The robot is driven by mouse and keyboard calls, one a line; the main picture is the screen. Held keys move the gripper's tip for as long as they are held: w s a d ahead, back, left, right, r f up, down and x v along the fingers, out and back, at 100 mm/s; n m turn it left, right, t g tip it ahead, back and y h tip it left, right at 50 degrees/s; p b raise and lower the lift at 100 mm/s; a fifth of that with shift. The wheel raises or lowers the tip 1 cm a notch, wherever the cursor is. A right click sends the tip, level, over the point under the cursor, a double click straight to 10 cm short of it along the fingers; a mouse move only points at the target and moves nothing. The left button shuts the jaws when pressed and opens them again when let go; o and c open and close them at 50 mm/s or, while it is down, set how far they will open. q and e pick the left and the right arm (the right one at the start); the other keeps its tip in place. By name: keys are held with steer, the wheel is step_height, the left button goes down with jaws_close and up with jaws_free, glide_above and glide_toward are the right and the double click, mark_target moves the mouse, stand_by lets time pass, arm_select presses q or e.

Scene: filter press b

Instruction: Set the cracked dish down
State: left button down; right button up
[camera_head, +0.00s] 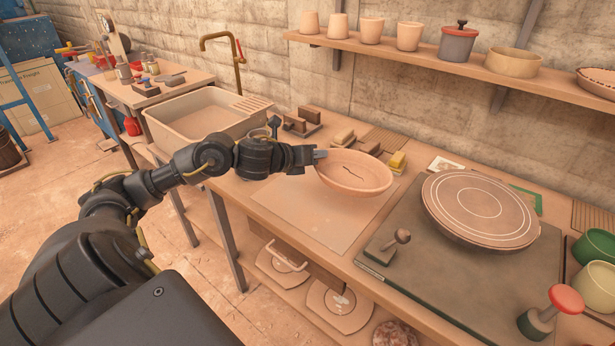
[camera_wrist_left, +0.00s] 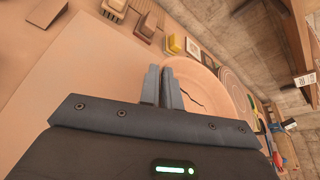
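The cracked dish (camera_head: 348,178) is a shallow, round, terracotta-coloured bowl with a dark crack across its inside. In the head view it is over the far part of a pale flat board (camera_head: 305,222) on the workbench; I cannot tell whether its underside touches. My left gripper (camera_head: 318,155) is at the dish's left rim, its fingers nearly together with the rim between them. The left wrist view shows the fingers (camera_wrist_left: 163,88) against the rim and the crack in the dish (camera_wrist_left: 198,88). My right gripper is in neither view.
A round wheel head (camera_head: 480,208) on a dark mat is to the right, with a small knobbed tool (camera_head: 388,245) before it. Yellow sponges (camera_head: 397,160) and blocks are behind the dish. A sink (camera_head: 205,112) is at left; a shelf of pots (camera_head: 440,57) hangs above.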

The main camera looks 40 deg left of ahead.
arm_select(q)
steer(key=w+a+f, duration=0.2)
steer(key=a, duration=0.3)
glide_above(301, 178)
steer(key=f, duration=0.4)
steer(key=shift+s+d+f+p, duration=0.2)
steer(key=shift+d+f+p, duration=0.1)
steer(key=shift+d+f, duration=0.1)
steer(key=shift+w+a+f, duration=0.1)
steer(key=shift+a+f, duration=0.25)
steer(key=shift+f, duration=0.05)
step_height(301, 178, down, 2)
steer(key=shift+f+p, duration=0.1)
steer(key=shift+p, duration=0.35)
steer(key=shift+f, duration=0.5)
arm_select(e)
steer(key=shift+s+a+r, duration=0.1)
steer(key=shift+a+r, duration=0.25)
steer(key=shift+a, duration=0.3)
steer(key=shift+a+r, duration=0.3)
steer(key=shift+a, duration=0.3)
